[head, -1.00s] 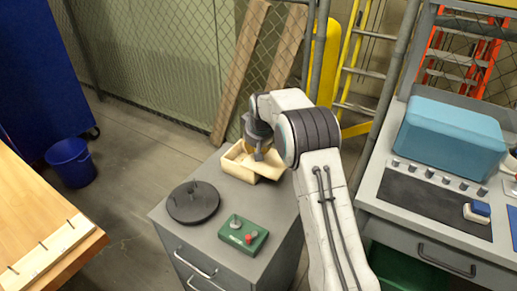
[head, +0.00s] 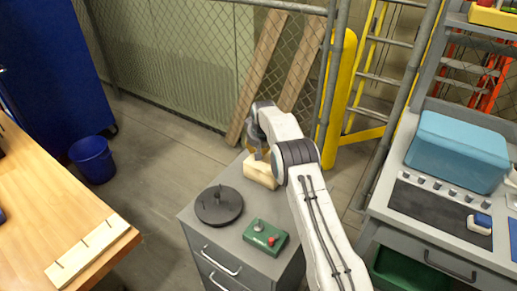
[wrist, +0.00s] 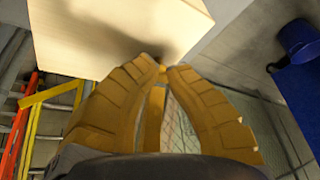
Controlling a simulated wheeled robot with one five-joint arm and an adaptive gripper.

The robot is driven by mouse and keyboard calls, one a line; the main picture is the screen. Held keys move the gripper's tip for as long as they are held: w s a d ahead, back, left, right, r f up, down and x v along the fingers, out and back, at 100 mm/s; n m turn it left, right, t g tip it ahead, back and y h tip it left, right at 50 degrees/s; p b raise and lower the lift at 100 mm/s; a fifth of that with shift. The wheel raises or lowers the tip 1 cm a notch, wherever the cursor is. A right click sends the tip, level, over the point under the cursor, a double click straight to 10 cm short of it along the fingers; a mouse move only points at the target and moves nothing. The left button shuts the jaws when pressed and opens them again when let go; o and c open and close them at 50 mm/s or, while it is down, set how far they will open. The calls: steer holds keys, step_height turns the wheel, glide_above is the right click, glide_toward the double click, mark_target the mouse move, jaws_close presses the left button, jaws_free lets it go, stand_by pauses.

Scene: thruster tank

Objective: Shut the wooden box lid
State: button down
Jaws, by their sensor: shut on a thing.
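The pale wooden box (head: 262,177) stands at the back of the grey drawer cabinet. Its lid appears down or nearly down on it, and no open inside shows; my arm hides its right part. My gripper (head: 257,155) is at the box's upper back edge, pointing down. In the wrist view, the box (wrist: 115,35) fills the upper left, and the yellow fingers of my gripper (wrist: 166,68) come together at its edge. They are shut on the lid, though the exact contact is hard to see.
On the cabinet top (head: 232,240), a dark round disc with pegs (head: 218,205) and a green button box (head: 265,238) stand in front of the box. A wooden workbench (head: 60,200) is at left, a grey bench with a blue case (head: 455,150) at right. A mesh fence is behind.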

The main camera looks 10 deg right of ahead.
mark_target(260, 163)
steer(key=shift+w+r, duration=0.1)
steer(key=shift+w, duration=0.1)
steer(key=c, duration=1.7)
jaws_free()
steer(key=shift+o, duration=1.4)
steer(key=shift+w+f, duration=0.15)
steer(key=shift+f, duration=0.05)
steer(key=o, duration=0.3)
steer(key=shift+o, duration=0.2)
steer(key=shift+r, duration=0.1)
steer(key=v, duration=1.2)
